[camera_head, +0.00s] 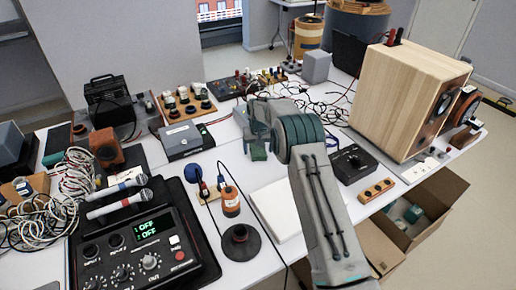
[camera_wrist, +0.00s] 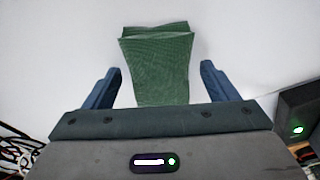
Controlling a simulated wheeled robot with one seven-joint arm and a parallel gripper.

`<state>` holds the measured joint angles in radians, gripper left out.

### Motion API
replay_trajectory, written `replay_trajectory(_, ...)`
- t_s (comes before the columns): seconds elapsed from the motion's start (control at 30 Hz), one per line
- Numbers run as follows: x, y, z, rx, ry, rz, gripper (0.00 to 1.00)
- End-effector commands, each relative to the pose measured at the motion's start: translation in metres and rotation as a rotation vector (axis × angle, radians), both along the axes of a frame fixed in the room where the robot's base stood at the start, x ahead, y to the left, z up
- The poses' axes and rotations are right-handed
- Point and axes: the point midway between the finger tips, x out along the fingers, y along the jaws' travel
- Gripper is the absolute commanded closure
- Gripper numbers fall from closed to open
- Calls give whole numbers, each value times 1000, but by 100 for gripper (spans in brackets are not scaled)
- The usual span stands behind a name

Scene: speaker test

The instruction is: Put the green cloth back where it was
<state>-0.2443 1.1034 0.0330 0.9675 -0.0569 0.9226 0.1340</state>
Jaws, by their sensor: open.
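The green cloth (camera_wrist: 158,65) lies folded on the white table in the wrist view, between and beyond my fingers. Neither finger visibly touches the cloth. The gap in height between fingers and cloth is hard to tell. My arm hides part of the table behind it.
A grey box (camera_head: 183,139) stands left of my gripper, and a large wooden speaker (camera_head: 400,95) stands at the right. A black mixer (camera_head: 140,245) with two microphones fills the front left. A black box (camera_head: 352,163) sits right of my arm. Cables crowd the back.

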Motion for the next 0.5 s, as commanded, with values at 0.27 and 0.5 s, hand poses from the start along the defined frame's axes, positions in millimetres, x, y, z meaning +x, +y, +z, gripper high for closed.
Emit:
replay_trajectory(0.27,-1,0,20,2,-5,0,20)
replay_trajectory(0.5,-9,-1,71,2,-5,0,20)
